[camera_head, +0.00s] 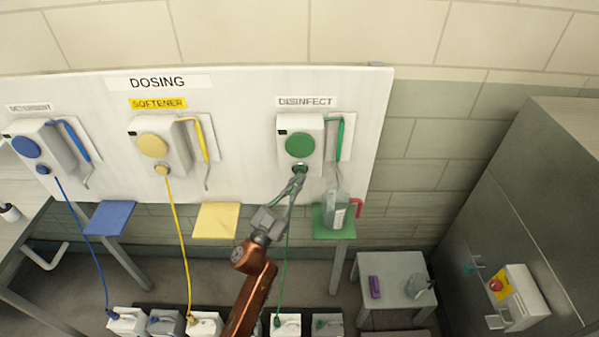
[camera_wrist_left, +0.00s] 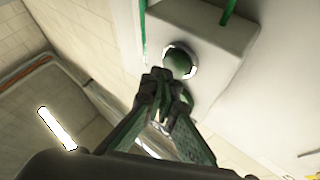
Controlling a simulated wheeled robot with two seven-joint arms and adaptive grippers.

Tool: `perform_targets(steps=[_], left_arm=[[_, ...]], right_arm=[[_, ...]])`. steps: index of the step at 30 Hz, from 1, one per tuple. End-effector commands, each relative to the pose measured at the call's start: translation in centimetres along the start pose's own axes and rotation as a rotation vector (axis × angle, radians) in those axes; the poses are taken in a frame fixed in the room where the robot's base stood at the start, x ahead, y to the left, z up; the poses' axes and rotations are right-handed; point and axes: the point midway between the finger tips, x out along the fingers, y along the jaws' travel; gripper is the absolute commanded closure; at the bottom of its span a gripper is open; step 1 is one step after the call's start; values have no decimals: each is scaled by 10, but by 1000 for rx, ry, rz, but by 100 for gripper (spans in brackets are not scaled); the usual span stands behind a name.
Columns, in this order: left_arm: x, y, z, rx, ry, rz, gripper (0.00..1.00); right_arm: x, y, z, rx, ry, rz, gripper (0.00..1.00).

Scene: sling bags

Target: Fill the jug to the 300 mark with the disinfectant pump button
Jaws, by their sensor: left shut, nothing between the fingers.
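The disinfectant dispenser (camera_head: 312,128) is a white box under the DISINFECT label, with a large green disc (camera_head: 300,145) on its front. Below the disc is a small round green button (camera_head: 299,167), also in the left wrist view (camera_wrist_left: 179,60) inside a pale ring. My left gripper (camera_head: 299,176) is shut and empty, its fingertips at this button and partly over its edge in the left wrist view (camera_wrist_left: 168,82); I cannot tell if they touch. The clear jug (camera_head: 337,213) with a red handle stands on the green shelf (camera_head: 334,234), below the spout. Its level is unreadable. My right gripper is out of view.
The yellow softener dispenser (camera_head: 157,143) and blue detergent dispenser (camera_head: 32,145) hang further left. Canisters (camera_head: 285,325) stand on the floor below. A small table (camera_head: 392,270) with a purple block (camera_head: 374,287) stands right, beside a grey cabinet (camera_head: 540,200).

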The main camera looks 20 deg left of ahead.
Motion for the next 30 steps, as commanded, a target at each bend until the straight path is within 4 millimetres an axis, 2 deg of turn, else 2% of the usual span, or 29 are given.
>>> perform_targets(steps=[30], left_arm=[[6,-4,4,1,0,0,100]], right_arm=[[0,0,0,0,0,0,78]])
